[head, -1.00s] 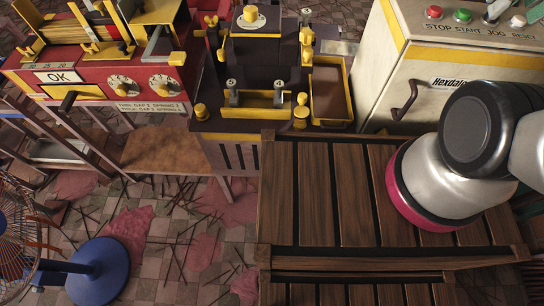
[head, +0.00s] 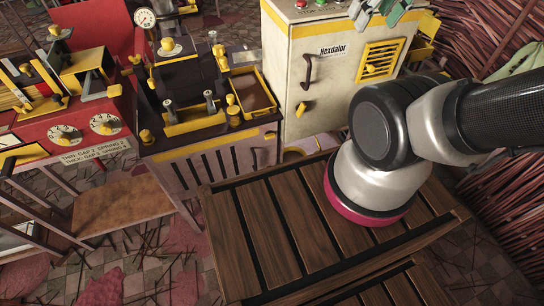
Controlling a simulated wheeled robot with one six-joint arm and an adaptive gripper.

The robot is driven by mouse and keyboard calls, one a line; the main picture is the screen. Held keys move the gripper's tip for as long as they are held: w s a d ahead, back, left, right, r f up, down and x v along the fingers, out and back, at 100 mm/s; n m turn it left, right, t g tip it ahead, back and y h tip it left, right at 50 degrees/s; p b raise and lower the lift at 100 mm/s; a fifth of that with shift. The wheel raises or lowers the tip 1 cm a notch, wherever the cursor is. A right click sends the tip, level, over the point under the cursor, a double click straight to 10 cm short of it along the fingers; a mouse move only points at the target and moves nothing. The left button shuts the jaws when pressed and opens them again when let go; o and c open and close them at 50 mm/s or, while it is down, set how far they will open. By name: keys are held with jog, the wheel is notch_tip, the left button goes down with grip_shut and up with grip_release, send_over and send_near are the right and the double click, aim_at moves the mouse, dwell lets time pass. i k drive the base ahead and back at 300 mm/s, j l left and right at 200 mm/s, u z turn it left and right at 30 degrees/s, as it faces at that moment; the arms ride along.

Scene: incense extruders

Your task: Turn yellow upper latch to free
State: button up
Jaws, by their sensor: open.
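The cream Hexdalor cabinet (head: 336,84) stands behind the slatted wooden platform. A small yellow latch (head: 302,108) sits low on its front, below a dark curved handle (head: 307,71). A yellow louvred vent (head: 379,60) on the right of the front has a small yellow piece at its left; I cannot tell whether this is a latch. The dark machine (head: 200,85) left of the cabinet also carries several yellow knobs and fittings. Which part is the upper latch, and its turn position, is unclear. My gripper is out of view; my arm runs off the right edge.
The slatted platform (head: 262,228) fills the lower middle. A red machine with dials (head: 70,130) stands at left. A wall of woven reddish sticks (head: 500,195) closes the right side. Grey-green glove-like pieces (head: 385,10) lie at the cabinet's top. Sticks litter the tiled floor.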

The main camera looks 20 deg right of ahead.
aim_at(269, 135)
jog(key=k+j, duration=0.3)
jog(key=j, duration=0.15)
jog(key=k+j, duration=0.3)
jog(key=j, duration=0.2)
jog(key=k+j, duration=0.3)
jog(key=j, duration=0.15)
jog(key=i+z, duration=0.05)
